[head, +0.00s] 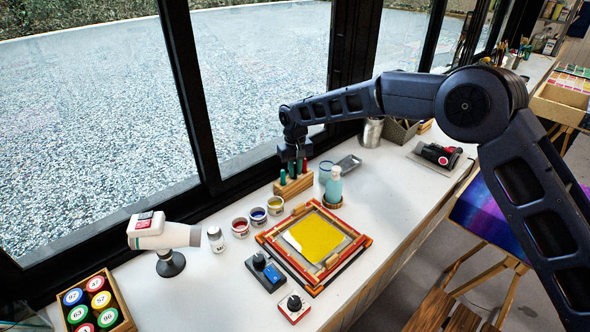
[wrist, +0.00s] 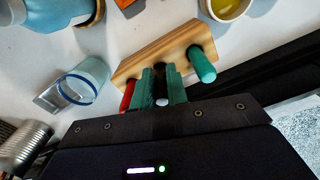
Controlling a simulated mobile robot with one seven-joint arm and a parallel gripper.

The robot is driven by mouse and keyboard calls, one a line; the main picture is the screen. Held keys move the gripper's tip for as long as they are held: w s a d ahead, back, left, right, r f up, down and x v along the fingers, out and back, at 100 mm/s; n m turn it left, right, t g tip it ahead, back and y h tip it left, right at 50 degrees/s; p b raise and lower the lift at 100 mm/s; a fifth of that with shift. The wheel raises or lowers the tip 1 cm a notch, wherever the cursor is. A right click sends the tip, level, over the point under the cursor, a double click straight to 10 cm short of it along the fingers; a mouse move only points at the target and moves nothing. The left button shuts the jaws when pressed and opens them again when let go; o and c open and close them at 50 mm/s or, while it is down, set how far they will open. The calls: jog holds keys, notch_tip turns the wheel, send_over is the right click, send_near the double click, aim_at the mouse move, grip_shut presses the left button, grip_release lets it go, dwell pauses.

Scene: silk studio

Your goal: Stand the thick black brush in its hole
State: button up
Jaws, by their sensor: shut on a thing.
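A light wooden brush block (head: 291,188) stands near the window side of the white counter; it also shows in the wrist view (wrist: 143,67). My gripper (head: 293,168) points down over the block. In the wrist view its dark green fingers (wrist: 161,88) are shut on the thick black brush (wrist: 162,101), whose pale end shows between them. A green brush (wrist: 201,65) stands in the block on one side and a red one (wrist: 128,95) on the other. The black brush's lower end and its hole are hidden, so I cannot tell how deep it sits.
A blue-white bottle (head: 334,188) and a clear cup (head: 325,171) stand close right of the block. Paint pots (head: 258,216) stand to the front left. A framed screen with a yellow sheet (head: 314,238) lies in front. The window frame is close behind.

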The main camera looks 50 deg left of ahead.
jog(key=shift+f, duration=0.25)
dwell(0.3)
jog(key=o, duration=0.9)
notch_tip(320, 180, up, 11)
jog(key=shift+f, duration=0.1)
dwell(0.5)
